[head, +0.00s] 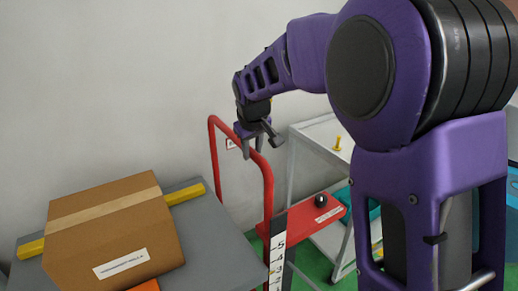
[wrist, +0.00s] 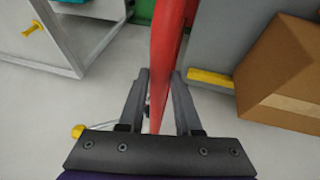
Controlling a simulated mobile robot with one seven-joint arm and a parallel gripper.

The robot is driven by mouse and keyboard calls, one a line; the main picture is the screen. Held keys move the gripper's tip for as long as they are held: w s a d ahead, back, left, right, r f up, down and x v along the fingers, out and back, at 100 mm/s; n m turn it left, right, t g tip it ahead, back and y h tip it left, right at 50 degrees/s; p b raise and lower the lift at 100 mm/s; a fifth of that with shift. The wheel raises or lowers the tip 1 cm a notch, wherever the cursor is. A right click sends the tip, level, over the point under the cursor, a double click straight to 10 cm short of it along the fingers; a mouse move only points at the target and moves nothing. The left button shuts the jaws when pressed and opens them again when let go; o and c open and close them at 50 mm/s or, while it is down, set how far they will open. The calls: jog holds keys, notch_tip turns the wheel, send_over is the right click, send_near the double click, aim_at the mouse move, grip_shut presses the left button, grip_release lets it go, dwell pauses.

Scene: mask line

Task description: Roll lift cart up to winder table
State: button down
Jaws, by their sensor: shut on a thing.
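The lift cart appears to be the grey deck (head: 215,245) with a red tubular push handle (head: 267,205) at its right end; the handle also shows in the wrist view (wrist: 168,60). My gripper (head: 257,146) is at the handle's top bar. In the wrist view my gripper (wrist: 160,82) has a finger on each side of the red bar and is shut on it. A pale-framed table (head: 300,165) with a yellow knob (head: 337,143) stands to the right, likely the winder table; it also shows in the wrist view (wrist: 85,35). A gap separates it from the handle.
A taped cardboard box (head: 115,228) sits on the deck across yellow bars (head: 186,194). A numbered scale post (head: 277,255) and a red panel with a black knob (head: 321,200) are right of the handle. The wall is behind.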

jog(key=s+a, duration=0.6)
jog(key=a, duration=0.3)
jog(key=shift+s+a+b, duration=0.2)
jog(key=shift+s+b, duration=0.05)
jog(key=shift+b, duration=0.15)
jog(key=shift+f, duration=0.1)
jog(key=c, duration=0.7)
grip_release()
jog(key=shift+o, duration=0.5)
jog(key=shift+d, duration=0.1)
jog(key=p+v, duration=0.2)
jog(key=v, duration=1.5)
jog(key=shift+r+p, duration=0.3)
jog(key=shift+r, duration=0.05)
jog(key=shift+d, duration=0.15)
